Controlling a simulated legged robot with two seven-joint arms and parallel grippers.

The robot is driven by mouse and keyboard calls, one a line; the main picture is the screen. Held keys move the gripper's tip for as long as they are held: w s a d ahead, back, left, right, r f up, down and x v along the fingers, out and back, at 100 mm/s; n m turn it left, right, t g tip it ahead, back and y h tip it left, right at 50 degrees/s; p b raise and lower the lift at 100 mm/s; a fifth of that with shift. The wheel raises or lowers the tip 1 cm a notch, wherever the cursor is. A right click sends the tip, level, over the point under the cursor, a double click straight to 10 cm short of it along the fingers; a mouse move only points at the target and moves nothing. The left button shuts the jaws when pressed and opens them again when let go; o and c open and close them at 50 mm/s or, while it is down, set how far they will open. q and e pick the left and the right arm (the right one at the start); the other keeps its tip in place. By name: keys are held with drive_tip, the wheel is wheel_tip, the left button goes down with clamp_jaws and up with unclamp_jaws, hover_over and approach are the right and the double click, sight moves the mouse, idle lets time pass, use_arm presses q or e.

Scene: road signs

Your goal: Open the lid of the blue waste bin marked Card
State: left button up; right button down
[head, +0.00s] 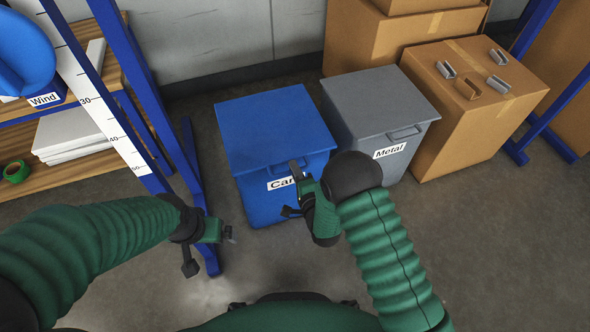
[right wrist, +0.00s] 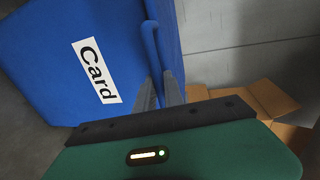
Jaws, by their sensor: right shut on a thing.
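The blue waste bin (head: 262,200) stands on the floor in the middle of the head view, with a white label reading Card, partly covered by my right gripper. Its blue lid (head: 275,125) lies flat on top, closed. My right gripper (head: 294,172) is at the bin's front edge, shut on the lid's handle. In the right wrist view the blue handle (right wrist: 151,45) runs down between the fingers (right wrist: 160,92), beside the Card label (right wrist: 95,70). My left gripper (head: 215,240) hangs empty at the left, away from the bin; its jaw opening is unclear.
A grey bin (head: 375,105) marked Metal stands close to the right of the blue bin. Cardboard boxes (head: 470,120) are at the right. A shelf with blue posts (head: 150,100) is at the left, and a grey wall (head: 220,35) is behind.

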drive_tip(key=shift+s+f, duration=0.15)
drive_tip(key=shift+f, duration=0.05)
